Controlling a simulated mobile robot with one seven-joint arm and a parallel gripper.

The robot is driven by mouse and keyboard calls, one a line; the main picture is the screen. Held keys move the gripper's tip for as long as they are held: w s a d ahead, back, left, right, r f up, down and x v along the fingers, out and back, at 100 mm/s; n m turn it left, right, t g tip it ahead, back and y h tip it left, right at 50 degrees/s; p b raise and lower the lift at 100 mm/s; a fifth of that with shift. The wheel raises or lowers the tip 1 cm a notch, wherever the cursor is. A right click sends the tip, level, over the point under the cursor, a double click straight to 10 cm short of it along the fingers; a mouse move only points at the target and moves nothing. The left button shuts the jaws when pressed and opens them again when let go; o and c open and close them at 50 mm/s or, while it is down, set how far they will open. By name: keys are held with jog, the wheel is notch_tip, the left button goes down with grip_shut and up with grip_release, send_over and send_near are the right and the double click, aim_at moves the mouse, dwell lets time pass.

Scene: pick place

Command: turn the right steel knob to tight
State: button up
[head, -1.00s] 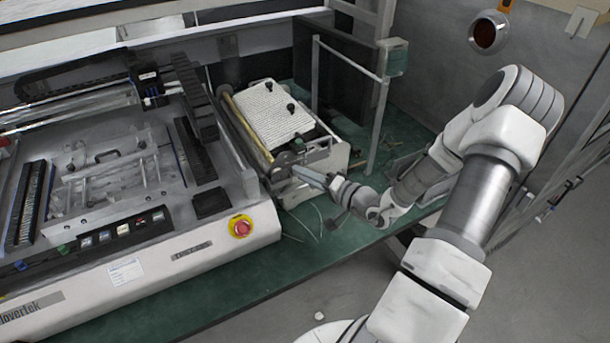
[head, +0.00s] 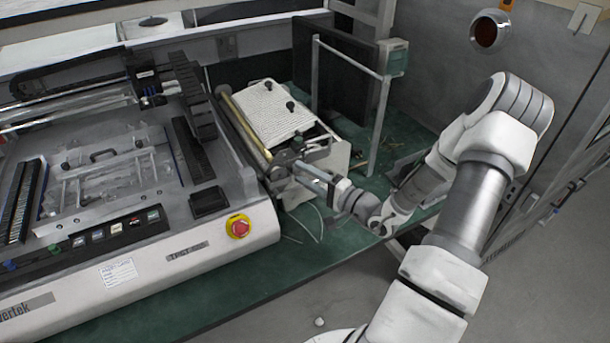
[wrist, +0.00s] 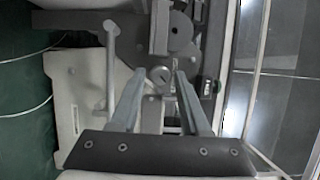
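A small round steel knob (wrist: 161,74) with a slot-like mark on its face is in the middle of the wrist view. My gripper (wrist: 160,76) is open, with one fingertip left and one right of the knob. Gaps show between the knob and both fingertips; how far the tips are from it in depth is hard to tell. In the head view my gripper (head: 305,172) is at the front right end of a small machine with a white ribbed cover (head: 270,112). The knob is too small to make out clearly there.
A grey metal bracket with a dark round disc (wrist: 180,22) is just above the knob. A thin rod (wrist: 111,60) stands left of the fingers. A large machine with a red stop button (head: 238,227) fills the left. Green bench top (head: 240,290) is clear in front.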

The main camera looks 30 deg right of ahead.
jog(key=shift+o, duration=0.7)
jog(key=v, duration=1.7)
jog(key=shift+s+b, duration=0.2)
jog(key=shift+b, duration=0.25)
